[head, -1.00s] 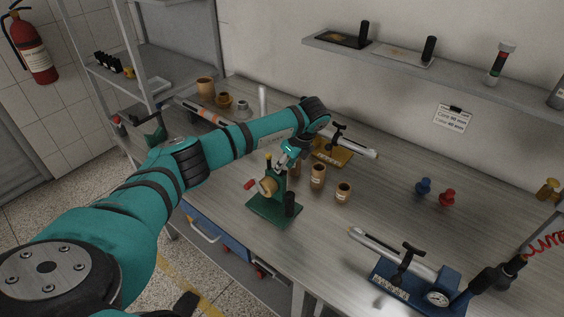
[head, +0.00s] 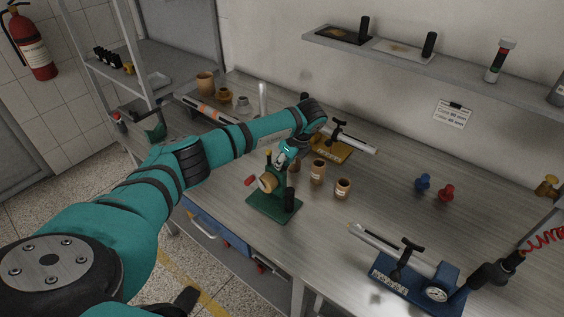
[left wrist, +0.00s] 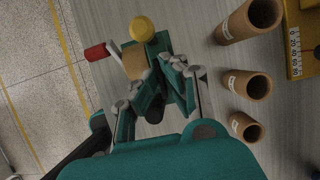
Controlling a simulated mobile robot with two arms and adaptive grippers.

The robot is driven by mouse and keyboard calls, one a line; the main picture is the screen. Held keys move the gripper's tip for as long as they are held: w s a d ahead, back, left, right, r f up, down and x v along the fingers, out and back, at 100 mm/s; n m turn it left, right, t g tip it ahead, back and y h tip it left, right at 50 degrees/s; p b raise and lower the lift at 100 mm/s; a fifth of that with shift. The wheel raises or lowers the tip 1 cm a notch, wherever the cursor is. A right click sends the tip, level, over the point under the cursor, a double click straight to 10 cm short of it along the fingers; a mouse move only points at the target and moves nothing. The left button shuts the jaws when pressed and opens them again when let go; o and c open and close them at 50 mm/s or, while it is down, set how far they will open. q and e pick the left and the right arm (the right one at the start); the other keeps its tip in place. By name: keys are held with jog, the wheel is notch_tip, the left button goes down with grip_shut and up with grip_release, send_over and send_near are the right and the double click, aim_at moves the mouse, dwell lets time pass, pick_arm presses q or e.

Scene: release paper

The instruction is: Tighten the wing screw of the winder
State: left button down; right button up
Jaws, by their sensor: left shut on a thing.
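The winder stands on a green base (head: 262,206) near the front edge of the table, with a tan roll (head: 268,182) and a red crank handle (head: 250,181). Its yellow knob (left wrist: 142,28) and red crank handle (left wrist: 98,52) show in the left wrist view. My left gripper (head: 281,158) is at the upper part of the winder, its fingers on both sides of a green part of it. It is shut on what seems to be the wing screw, mostly hidden between the fingers (left wrist: 160,82). My right gripper is not in view.
Brown cardboard cores (head: 317,172) stand close to the right of the winder. A yellow-based device (head: 330,150) is behind them. A blue device with a dial (head: 395,278) is at the front right. Blue (head: 422,182) and red (head: 446,192) knobs stand on otherwise clear table.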

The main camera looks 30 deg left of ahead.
pick_arm(q)
jog(key=m+t+b, duration=0.1)
jog(key=m+b, duration=0.2)
jog(key=m, duration=0.1)
jog(key=shift+a+f+t+b, duration=0.1)
jog(key=shift+f+t+b, duration=0.1)
jog(key=shift+t+b, duration=0.2)
jog(key=m+t+h+b, duration=0.1)
jog(key=m+b, duration=0.2)
jog(key=m+t+h+b, duration=0.1)
jog(key=m+b, duration=0.3)
jog(key=shift+s+a, duration=0.1)
jog(key=shift+s, duration=0.05)
jog(key=m+h+b, duration=0.1)
jog(key=m, duration=0.1)
jog(key=m+b, duration=0.1)
jog(key=m, duration=0.1)
jog(key=shift+r+t+h+b, duration=0.1)
jog(key=shift+t+h+b, duration=0.2)
jog(key=shift+h, duration=0.1)
jog(key=shift+r+m+h+b, duration=0.15)
jog(key=shift+m+h+b, duration=0.55)
jog(key=shift+m, duration=1.1)
